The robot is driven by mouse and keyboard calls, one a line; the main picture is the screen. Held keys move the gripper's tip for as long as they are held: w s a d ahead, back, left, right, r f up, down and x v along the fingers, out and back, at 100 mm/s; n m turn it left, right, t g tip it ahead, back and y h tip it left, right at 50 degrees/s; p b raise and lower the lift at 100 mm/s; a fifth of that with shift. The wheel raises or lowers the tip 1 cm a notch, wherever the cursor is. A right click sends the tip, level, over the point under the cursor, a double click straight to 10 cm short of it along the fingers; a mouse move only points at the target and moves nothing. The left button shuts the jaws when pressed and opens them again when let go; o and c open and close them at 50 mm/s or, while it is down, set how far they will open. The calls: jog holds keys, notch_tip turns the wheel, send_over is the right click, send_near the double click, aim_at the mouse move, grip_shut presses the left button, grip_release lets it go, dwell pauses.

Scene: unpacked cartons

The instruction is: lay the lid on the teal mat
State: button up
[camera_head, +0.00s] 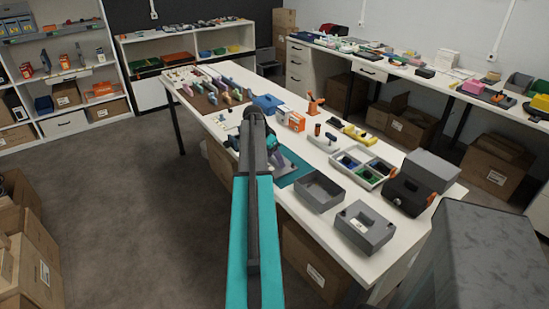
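The teal mat (287,181) lies on the long white table beyond my arm. My arm and a grey flat piece (291,163) cover much of it. This piece is at my gripper (273,152); it may be the lid, but I cannot tell whether it is held or resting on the mat. My gripper is over the mat area, and my own arm hides its fingers. An open grey box (320,190) stands just right of the mat. A grey block-like piece with a recessed top (364,227) stands nearer the table's front edge.
Right of the mat are a divided tray (365,167) with coloured contents, a black case (407,194) and a grey box (430,170). An orange-and-white carton (291,118) and a blue container (267,104) stand behind. A brown board (209,98) with several pieces is at the far left.

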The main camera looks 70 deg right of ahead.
jog(key=shift+r, duration=0.2)
jog(key=b+v, duration=0.1)
jog(key=v, duration=1.1)
jog(key=shift+b, duration=0.3)
jog(key=shift+f, duration=0.1)
dwell(0.5)
